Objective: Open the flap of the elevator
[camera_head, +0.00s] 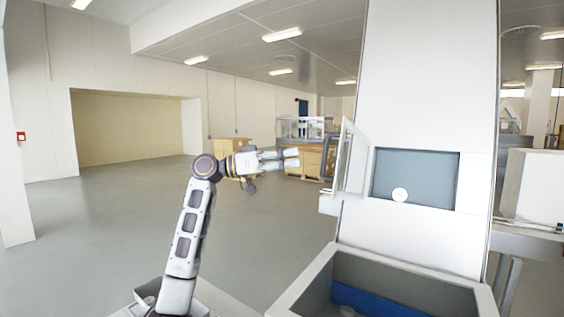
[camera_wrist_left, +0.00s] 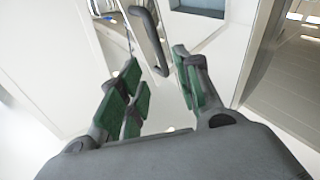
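The elevator (camera_head: 430,80) is a tall white column with a dark window (camera_head: 425,172) in its front. A pale flap (camera_head: 344,152) stands at the column's left side, seen nearly edge-on. A dark bar handle (camera_head: 327,157) is on its left; in the left wrist view the handle (camera_wrist_left: 147,36) shows on a white panel. My left gripper (camera_head: 298,157) points right toward the handle from its left. In the left wrist view this gripper (camera_wrist_left: 158,70) is open, with green-padded fingers apart. The handle's near end lies in line with the gap; I cannot tell whether it touches. My right gripper is out of view.
An open grey hopper (camera_head: 300,290) with a blue inside stands at the elevator's foot. A white round knob (camera_head: 400,194) sits at the window's lower edge. Cardboard boxes (camera_head: 305,160) stand behind the gripper. The floor (camera_head: 110,220) at left is clear.

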